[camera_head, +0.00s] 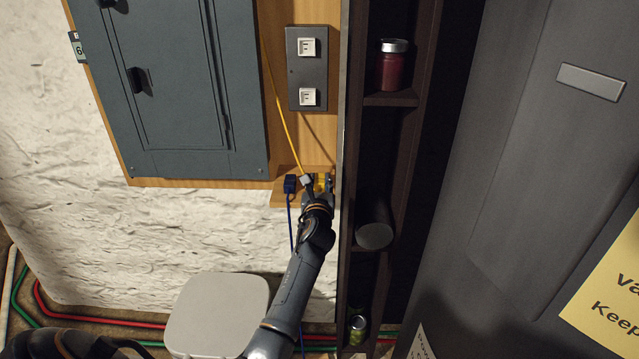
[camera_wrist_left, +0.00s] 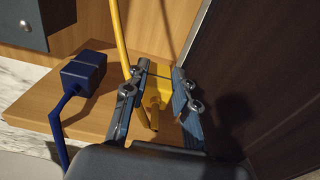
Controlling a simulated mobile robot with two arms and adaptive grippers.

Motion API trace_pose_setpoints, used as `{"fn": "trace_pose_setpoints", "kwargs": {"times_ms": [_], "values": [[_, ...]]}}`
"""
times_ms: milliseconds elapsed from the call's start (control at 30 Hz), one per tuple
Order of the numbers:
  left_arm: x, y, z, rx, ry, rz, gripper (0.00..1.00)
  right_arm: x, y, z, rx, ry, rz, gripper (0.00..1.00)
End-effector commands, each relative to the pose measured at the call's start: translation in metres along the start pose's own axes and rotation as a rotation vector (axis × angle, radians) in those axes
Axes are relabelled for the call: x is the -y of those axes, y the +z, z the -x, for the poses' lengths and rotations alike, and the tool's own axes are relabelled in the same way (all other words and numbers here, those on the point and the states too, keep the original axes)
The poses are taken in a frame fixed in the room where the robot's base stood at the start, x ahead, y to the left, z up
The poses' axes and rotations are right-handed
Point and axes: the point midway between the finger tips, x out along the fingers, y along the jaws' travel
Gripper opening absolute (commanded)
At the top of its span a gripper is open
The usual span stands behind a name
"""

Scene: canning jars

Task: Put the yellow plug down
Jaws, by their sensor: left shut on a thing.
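The yellow plug (camera_wrist_left: 157,98) is between the two fingers of my left gripper (camera_wrist_left: 160,88), at the small wooden shelf (camera_wrist_left: 98,118). In the head view my left gripper (camera_head: 317,186) reaches up to this shelf (camera_head: 283,199), and a bit of the yellow plug (camera_head: 321,181) shows there. The gripper is shut on the plug. A yellow cable (camera_head: 285,115) runs upward from it. I cannot tell whether the plug touches the shelf board. My right gripper is not in view.
A blue plug (camera_wrist_left: 84,72) with a blue cable rests on the shelf, left of the yellow one. Two white sockets (camera_head: 308,97) sit on a grey plate above. A dark rack (camera_head: 351,120) stands close on the right. A grey electrical box (camera_head: 180,95) hangs at left.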

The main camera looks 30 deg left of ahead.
Motion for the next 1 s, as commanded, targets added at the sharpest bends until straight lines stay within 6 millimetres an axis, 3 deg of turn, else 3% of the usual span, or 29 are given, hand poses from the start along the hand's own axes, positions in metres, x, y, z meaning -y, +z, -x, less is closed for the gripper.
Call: {"fn": "trace_pose_setpoints", "kwargs": {"times_ms": [333, 367, 467, 867, 1000], "values": [[0.000, -0.006, 0.000, 0.001, 0.000, 0.000, 0.00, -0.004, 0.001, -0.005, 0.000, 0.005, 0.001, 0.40], [0.000, -0.006, 0.000, 0.000, 0.000, 0.000, 0.29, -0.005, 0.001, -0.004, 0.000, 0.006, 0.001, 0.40], [0.000, -0.005, 0.000, 0.000, 0.000, 0.000, 0.50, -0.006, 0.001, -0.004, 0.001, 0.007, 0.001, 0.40], [0.000, 0.002, 0.000, 0.001, 0.000, 0.003, 0.50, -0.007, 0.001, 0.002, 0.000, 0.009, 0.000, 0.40], [-0.001, 0.000, 0.017, 0.000, 0.001, -0.002, 0.50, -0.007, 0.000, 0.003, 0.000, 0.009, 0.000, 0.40]]}}
